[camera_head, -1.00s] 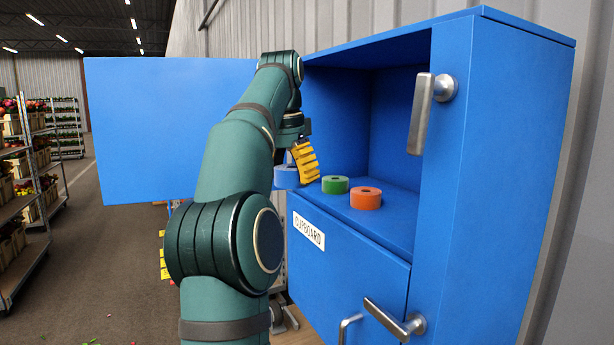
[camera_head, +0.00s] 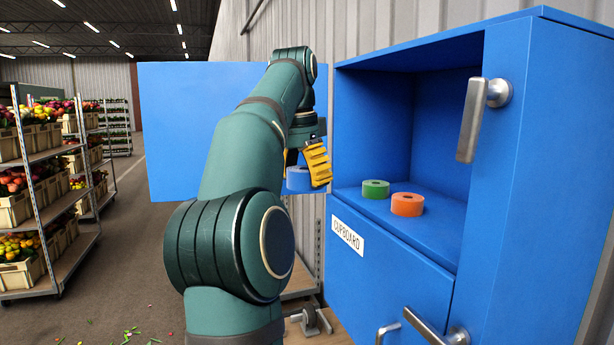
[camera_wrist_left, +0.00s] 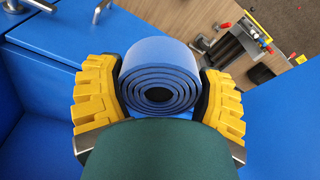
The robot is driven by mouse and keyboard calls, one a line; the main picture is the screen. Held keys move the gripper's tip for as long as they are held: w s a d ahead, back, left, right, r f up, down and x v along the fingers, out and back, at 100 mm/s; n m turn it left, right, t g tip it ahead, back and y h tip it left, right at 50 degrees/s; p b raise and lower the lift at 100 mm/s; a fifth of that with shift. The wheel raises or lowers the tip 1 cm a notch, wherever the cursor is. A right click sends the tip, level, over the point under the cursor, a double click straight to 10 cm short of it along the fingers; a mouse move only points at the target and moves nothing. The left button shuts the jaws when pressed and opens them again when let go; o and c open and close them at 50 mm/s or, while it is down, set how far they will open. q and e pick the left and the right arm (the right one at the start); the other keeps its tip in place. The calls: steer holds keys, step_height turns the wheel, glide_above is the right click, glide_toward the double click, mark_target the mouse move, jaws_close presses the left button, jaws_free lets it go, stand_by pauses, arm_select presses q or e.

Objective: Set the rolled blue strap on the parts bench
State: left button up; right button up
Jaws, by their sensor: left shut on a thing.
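The rolled blue strap (camera_wrist_left: 158,75) sits between the yellow fingers of my left gripper (camera_wrist_left: 160,95) in the left wrist view, its coil end facing the camera. In the head view the strap (camera_head: 299,179) shows partly behind the finger of my left gripper (camera_head: 306,166), just outside the open front of the blue cupboard. The gripper is shut on the strap. The parts bench cannot be made out for certain; a wooden surface with tools (camera_wrist_left: 205,20) shows at the top of the left wrist view. My right gripper is not in view.
A green roll (camera_head: 375,189) and an orange roll (camera_head: 407,204) stand on the cupboard shelf (camera_head: 440,232). The open blue door (camera_head: 180,130) is behind my left arm. The cupboard's handles (camera_head: 472,120) stick out at right. Flower trolleys (camera_head: 50,170) stand at left, with open floor between.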

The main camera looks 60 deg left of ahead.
arm_select(q)
steer(key=s, duration=0.8)
steer(key=shift+s+a, duration=0.35)
steer(key=s, duration=0.9)
steer(key=shift+a, duration=0.4)
steer(key=s, duration=0.9)
steer(key=shift+a, duration=0.35)
steer(key=shift+w, duration=0.15)
